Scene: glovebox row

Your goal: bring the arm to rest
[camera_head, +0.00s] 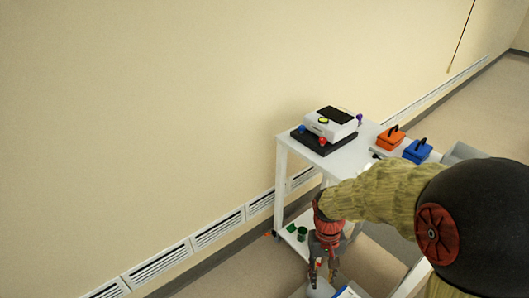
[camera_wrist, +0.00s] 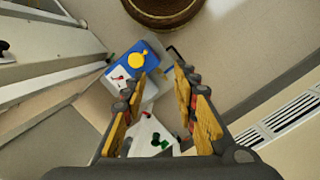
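My arm, with its tan sleeve and black joint, reaches in from the right in the head view. My gripper (camera_head: 320,272) hangs low, pointing down, beside the white table's lower part. In the wrist view my gripper (camera_wrist: 160,80) has its two yellow-padded fingers wide apart, with nothing held between them. A blue and white box (camera_wrist: 118,70) with a yellow round part shows beyond the fingertips, apart from them as far as I can tell.
A brown round object (camera_wrist: 165,12) tops the wrist view. The wall (camera_head: 130,130) is left.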

